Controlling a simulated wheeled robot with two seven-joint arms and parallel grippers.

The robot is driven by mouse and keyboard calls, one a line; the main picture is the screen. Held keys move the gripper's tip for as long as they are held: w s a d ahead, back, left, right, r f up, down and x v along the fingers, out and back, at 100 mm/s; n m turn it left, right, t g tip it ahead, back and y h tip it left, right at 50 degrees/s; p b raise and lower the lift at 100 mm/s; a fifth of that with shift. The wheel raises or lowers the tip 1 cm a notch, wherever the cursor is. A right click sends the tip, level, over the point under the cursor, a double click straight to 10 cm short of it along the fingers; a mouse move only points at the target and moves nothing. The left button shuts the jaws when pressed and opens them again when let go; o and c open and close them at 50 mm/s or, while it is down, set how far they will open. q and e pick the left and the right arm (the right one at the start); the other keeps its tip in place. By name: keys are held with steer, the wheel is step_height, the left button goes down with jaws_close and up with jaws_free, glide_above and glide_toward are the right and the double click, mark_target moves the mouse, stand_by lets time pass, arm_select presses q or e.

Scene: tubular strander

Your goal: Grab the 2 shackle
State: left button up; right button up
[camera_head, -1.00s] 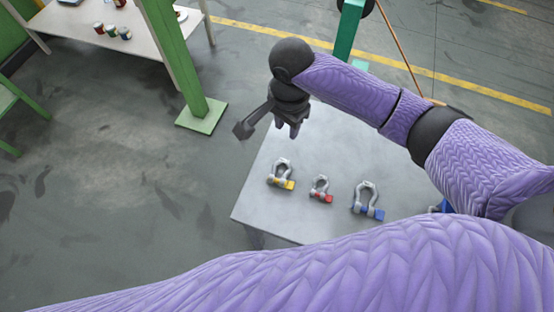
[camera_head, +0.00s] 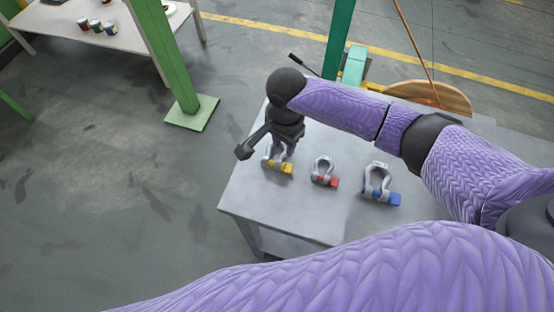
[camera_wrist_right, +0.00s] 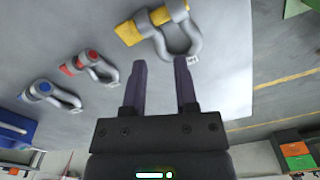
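A grey metal table (camera_head: 300,215) holds three grey bow shackles in a row. The left one, the yellow-pinned shackle (camera_head: 277,161), is partly hidden by my right gripper (camera_head: 284,146) in the head view. The small red-pinned shackle (camera_head: 323,172) is in the middle, and the blue-pinned shackle (camera_head: 378,184) is at right. In the right wrist view my right gripper (camera_wrist_right: 161,75) has its two fingers apart with nothing between them. The bow of the yellow-pinned shackle (camera_wrist_right: 184,42) lies just beyond the fingertips. The red-pinned (camera_wrist_right: 92,66) and blue-pinned (camera_wrist_right: 52,95) shackles lie to the left there. My left gripper is not in view.
A green post (camera_head: 165,60) on a floor plate stands beyond the table at left. A white table (camera_head: 60,22) with several small cans stands at the far left. A wooden disc (camera_head: 430,96) is behind the metal table. The floor at left is clear.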

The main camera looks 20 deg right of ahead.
mark_target(284, 153)
step_height(284, 153, down, 4)
steer(key=shift+w+d+r+b, duration=0.1)
steer(key=shift+r+b, duration=0.15)
steer(key=shift+b, duration=0.25)
steer(key=shift+r, duration=0.1)
jaws_close()
stand_by(0.9)
